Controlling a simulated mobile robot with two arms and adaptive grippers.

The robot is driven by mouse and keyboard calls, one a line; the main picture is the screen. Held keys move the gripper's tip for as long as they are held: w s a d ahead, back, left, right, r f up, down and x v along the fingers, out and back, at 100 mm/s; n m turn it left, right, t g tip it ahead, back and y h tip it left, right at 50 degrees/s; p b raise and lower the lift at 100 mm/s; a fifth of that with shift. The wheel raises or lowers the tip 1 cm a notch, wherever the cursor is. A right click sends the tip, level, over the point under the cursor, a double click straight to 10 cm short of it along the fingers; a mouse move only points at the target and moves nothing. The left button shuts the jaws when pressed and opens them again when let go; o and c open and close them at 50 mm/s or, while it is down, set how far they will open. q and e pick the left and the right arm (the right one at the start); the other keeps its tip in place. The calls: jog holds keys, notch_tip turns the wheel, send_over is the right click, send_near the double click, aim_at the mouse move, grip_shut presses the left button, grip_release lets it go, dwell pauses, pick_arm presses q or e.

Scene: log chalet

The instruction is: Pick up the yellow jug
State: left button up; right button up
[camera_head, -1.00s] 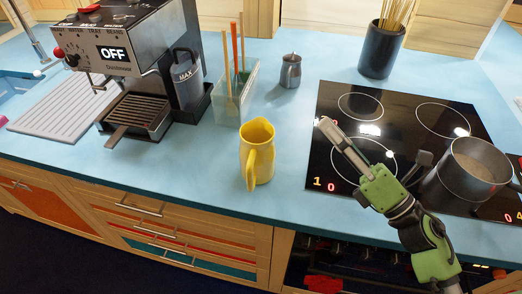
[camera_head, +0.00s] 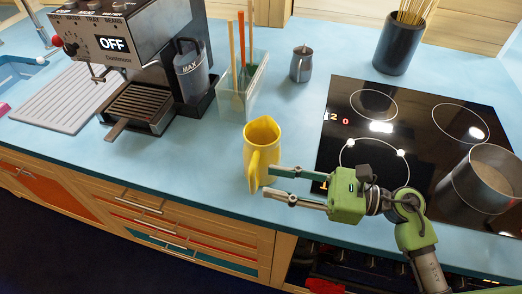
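The yellow jug (camera_head: 262,150) stands upright on the blue countertop near its front edge, with its handle toward the front. My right gripper (camera_head: 267,182) comes in from the right, level with the jug's lower part. Its two fingers are spread apart and point left, with the tips close to the jug's right side and handle. I cannot tell whether a fingertip touches the jug. Nothing is held between the fingers. My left gripper is out of the picture.
A coffee machine (camera_head: 128,50) and a clear utensil holder (camera_head: 240,92) stand left and behind the jug. A small metal pitcher (camera_head: 301,64) and a dark pot of sticks (camera_head: 398,45) are farther back. A black cooktop (camera_head: 420,125) with a saucepan (camera_head: 481,182) is at right.

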aim_at(252, 180)
jog(key=p+x, duration=0.2)
jog(key=x, duration=0.3)
jog(key=shift+s+a+f+p, duration=0.1)
jog(key=shift+a+f+p, duration=0.2)
jog(key=shift+p, duration=0.1)
jog(key=shift+a+f, duration=0.15)
grip_shut()
